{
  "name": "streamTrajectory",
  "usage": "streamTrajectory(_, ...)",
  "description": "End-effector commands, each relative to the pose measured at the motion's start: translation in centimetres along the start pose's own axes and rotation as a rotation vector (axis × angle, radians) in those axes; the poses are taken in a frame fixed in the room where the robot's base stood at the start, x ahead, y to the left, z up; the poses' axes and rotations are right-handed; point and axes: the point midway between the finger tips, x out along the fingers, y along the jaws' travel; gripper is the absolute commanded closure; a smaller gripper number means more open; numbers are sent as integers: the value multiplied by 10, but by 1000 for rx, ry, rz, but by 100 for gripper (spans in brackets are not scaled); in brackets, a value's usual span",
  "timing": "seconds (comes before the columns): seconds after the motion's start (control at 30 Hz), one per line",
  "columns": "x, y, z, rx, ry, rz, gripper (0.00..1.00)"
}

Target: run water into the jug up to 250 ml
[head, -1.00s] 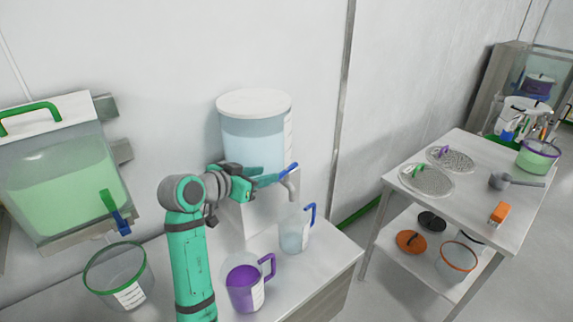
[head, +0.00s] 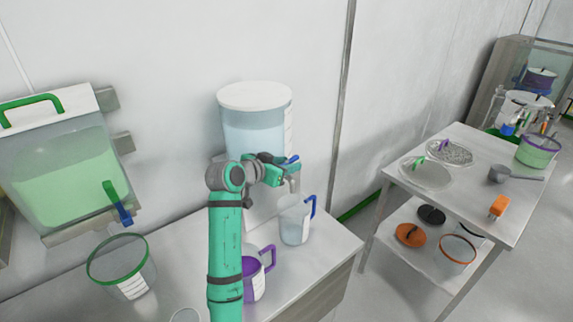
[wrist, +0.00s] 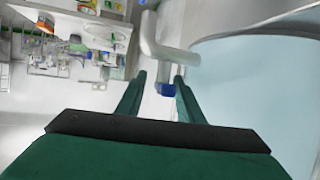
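The water tank (head: 254,130) is a clear cylinder of pale blue water with a white lid, on a white stand by the wall. Its grey spout (head: 294,184) points down over the clear jug with the blue handle (head: 294,222); the water level in the jug cannot be made out. My gripper (head: 284,167) is at the tap's blue lever (head: 293,159). In the wrist view the green fingers of my gripper (wrist: 160,82) stand apart, with the blue lever end (wrist: 166,90) between them and a gap showing on its left. The grey spout (wrist: 160,45) lies just beyond the fingertips.
A green-rimmed container (head: 120,287) sits left, below a tank of green liquid (head: 65,175). A side table (head: 468,208) at right holds sieves, a scoop and an orange block.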

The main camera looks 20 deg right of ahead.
Motion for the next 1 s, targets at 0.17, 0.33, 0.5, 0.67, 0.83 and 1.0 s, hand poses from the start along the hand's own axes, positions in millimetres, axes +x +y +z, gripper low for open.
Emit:
streamTrajectory(0.17, -1, -1, 0, 0, 1, -2, 81)
streamTrajectory(0.33, -2, -2, -1, 0, 2, -3, 100)
streamTrajectory(0.5, 1, 2, -2, -6, 1, -18, 100)
streamTrajectory(0.67, 3, 6, -3, -40, 2, -103, 100)
streamTrajectory(0.83, 4, 6, -3, -84, 2, -209, 100)
streamTrajectory(1.0, 2, 4, -3, -113, 2, -275, 100)
